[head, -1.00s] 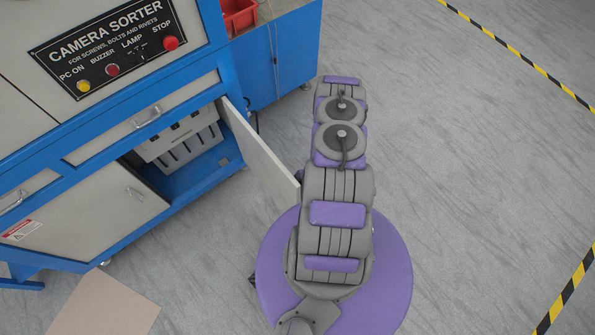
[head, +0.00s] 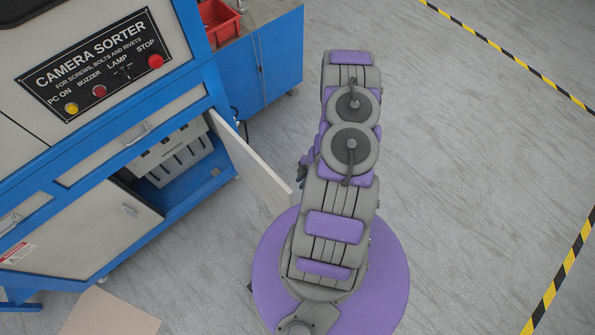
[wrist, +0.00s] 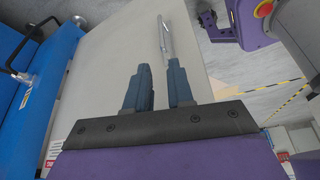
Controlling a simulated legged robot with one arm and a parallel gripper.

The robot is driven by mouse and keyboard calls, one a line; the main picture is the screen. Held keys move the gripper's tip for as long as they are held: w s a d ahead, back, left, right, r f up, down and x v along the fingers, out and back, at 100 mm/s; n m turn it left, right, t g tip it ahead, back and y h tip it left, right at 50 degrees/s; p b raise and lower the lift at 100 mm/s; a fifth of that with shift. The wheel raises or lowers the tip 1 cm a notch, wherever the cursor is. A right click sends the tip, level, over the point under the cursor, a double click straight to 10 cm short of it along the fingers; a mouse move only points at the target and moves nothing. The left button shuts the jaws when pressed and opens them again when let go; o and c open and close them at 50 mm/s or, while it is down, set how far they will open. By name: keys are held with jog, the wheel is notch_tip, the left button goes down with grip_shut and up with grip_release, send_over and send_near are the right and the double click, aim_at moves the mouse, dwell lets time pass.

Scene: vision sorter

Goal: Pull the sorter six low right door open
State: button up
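The sorter's low right door (head: 254,172) is a pale grey panel that stands swung out from the blue cabinet, beside my arm. In the wrist view the door (wrist: 105,75) fills much of the picture, and its metal bar handle (wrist: 164,38) shows just beyond my fingertips. My gripper (wrist: 159,66) has its two dark fingers apart, with a gap between them. The handle lies near the right fingertip and does not look clamped. In the head view my gripper is mostly hidden behind my arm.
The blue camera sorter (head: 185,205) stands at left, its lower bay open with a slotted grey unit (head: 175,155) inside. Another low door (head: 90,230) is shut. A red bin (head: 219,22) sits on a blue side cabinet. Open grey floor lies at right.

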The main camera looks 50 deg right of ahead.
jog(key=v, duration=0.3)
jog(key=shift+s+r, duration=0.1)
jog(key=shift+r, duration=0.2)
jog(key=shift+d, duration=0.1)
